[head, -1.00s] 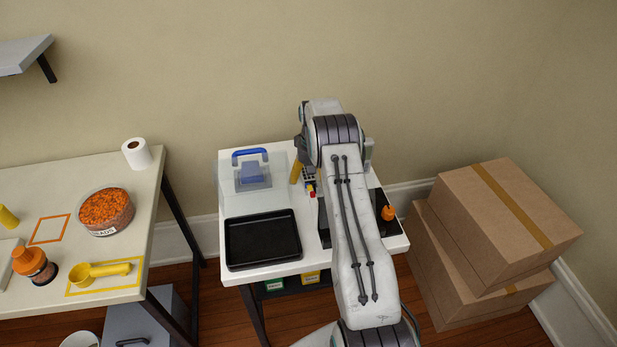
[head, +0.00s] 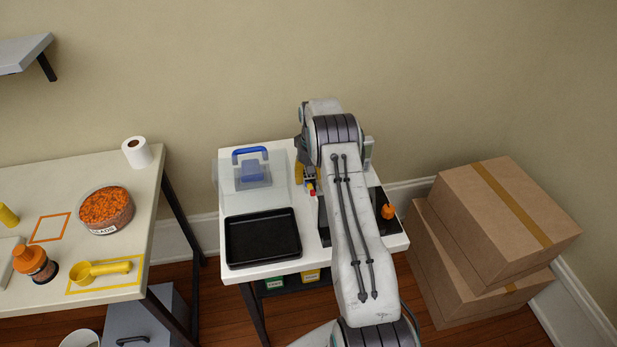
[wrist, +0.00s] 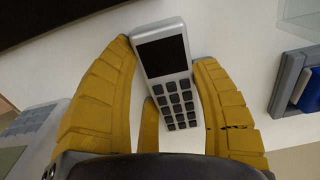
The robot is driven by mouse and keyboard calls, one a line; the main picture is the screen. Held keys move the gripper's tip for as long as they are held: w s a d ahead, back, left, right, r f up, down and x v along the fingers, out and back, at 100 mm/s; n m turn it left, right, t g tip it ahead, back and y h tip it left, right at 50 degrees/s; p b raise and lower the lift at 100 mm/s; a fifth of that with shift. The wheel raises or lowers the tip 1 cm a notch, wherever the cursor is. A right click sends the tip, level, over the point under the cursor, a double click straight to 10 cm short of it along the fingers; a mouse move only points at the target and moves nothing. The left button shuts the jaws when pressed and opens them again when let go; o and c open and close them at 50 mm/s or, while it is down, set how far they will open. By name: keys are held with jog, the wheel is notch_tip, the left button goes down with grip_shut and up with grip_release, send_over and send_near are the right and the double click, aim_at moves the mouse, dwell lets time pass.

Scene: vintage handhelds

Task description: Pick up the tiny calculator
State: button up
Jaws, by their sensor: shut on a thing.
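The tiny calculator (wrist: 178,104) is light grey with a dark screen and dark keys. In the head view my gripper (head: 300,174) is over the back of the small white table, mostly hidden by my arm, and the calculator is hard to make out there.
A clear box with a blue handle (head: 252,185) stands left of my gripper. A black tray (head: 263,262) lies in front of it. An orange object (head: 388,211) is on a dark surface at right. Cardboard boxes (head: 508,215) stand right of the table. The wall is close behind.

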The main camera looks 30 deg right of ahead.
aim_at(312, 177)
jog(key=shift+c, duration=1)
jog(key=shift+r+b, duration=0.55)
jog(key=shift+r, duration=4.5)
